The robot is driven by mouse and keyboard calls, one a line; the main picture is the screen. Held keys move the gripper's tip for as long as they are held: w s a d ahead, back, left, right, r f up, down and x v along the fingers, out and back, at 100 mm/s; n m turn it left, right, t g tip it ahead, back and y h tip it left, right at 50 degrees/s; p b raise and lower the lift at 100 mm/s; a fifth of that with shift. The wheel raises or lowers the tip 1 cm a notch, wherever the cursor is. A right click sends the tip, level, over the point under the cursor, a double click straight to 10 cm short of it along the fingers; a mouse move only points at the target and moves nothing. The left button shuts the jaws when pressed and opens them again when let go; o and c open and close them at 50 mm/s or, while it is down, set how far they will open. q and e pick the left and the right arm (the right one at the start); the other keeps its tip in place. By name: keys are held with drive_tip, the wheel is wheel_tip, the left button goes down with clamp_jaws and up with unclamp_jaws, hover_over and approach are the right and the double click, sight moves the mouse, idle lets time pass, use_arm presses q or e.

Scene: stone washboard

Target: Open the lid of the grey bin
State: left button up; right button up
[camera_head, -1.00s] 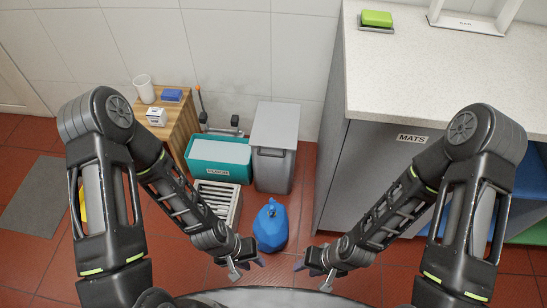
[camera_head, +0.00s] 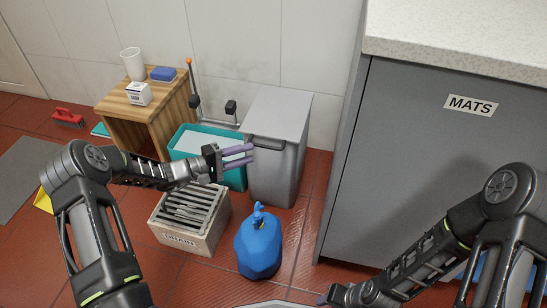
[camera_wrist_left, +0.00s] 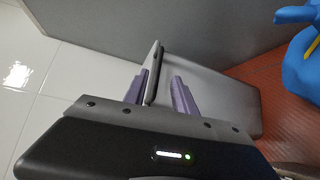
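The grey bin (camera_head: 275,177) stands against the wall beside the grey cabinet. Its lid (camera_head: 278,110) is down, with a handle bar (camera_head: 270,144) at the upper front. My left gripper (camera_head: 250,155) is open just in front of the handle, fingers pointing at it. In the left wrist view, the bin (camera_wrist_left: 220,95) lies beyond my purple fingers (camera_wrist_left: 162,90). A thin handle-like strip (camera_wrist_left: 153,62) shows between them, closer to the left finger; I cannot tell whether it touches. My right gripper (camera_head: 324,299) is low at the bottom edge, partly hidden; its opening is unclear.
A blue tied bag (camera_head: 259,246) stands on the floor in front of the bin; it also shows in the left wrist view (camera_wrist_left: 303,65). The grey cabinet (camera_head: 400,170) closes off the right.

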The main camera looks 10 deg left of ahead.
sight(264, 147)
use_arm(q)
drive_tip(key=shift+w+a+r, duration=0.1)
drive_tip(key=shift+a+r, duration=0.05)
drive_tip(key=shift+r, duration=0.05)
drive_tip(key=b+x, duration=0.2)
drive_tip(key=x, duration=0.6)
idle(0.3)
drive_tip(key=shift+a, duration=0.1)
clamp_jaws()
